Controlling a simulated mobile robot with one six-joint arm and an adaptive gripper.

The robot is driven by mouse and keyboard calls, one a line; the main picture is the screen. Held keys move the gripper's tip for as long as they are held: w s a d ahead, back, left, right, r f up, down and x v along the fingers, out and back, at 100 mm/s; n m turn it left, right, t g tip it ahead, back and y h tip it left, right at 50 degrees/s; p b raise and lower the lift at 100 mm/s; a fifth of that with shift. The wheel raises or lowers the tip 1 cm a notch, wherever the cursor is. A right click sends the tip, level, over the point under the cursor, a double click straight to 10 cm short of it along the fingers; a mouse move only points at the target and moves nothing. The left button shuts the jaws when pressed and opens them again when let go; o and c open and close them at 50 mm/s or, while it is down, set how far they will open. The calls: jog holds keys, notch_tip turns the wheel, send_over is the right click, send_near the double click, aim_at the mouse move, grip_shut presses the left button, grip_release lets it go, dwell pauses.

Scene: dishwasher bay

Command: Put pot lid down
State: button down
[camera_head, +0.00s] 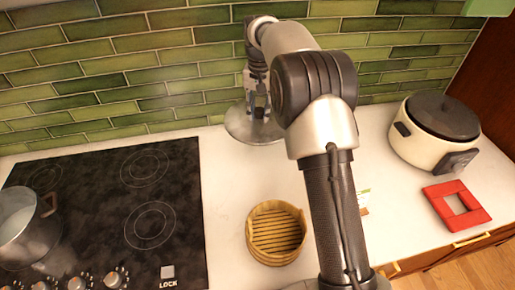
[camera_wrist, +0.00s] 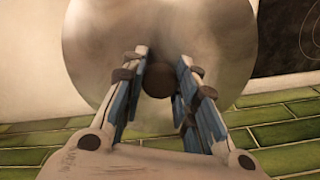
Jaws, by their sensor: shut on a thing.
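The pot lid (camera_head: 240,124) is a round grey metal disc at the back of the white counter, right of the cooktop and near the tiled wall. It appears level and close to the counter; I cannot tell whether it touches. My gripper (camera_head: 259,112) points down over it and is shut on its knob. In the wrist view the lid (camera_wrist: 105,40) fills the top middle, and the dark round knob (camera_wrist: 159,80) sits between the fingers of my gripper (camera_wrist: 162,85). My arm hides part of the counter to the right of the lid.
A black cooktop (camera_head: 105,215) with a metal pot (camera_head: 28,232) at its left edge is on the left. A round wooden steamer basket (camera_head: 276,247) stands in front. A cream cooker (camera_head: 418,148) and a red square frame (camera_head: 434,198) are on the right. The green tiled wall (camera_head: 130,70) is close behind.

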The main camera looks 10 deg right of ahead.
notch_tip(320, 180, down, 18)
jog(key=b, duration=0.4)
jog(key=shift+s, duration=0.1)
jog(key=shift+f+b, duration=0.15)
jog(key=shift+b, duration=0.15)
jog(key=c, duration=1.3)
grip_release()
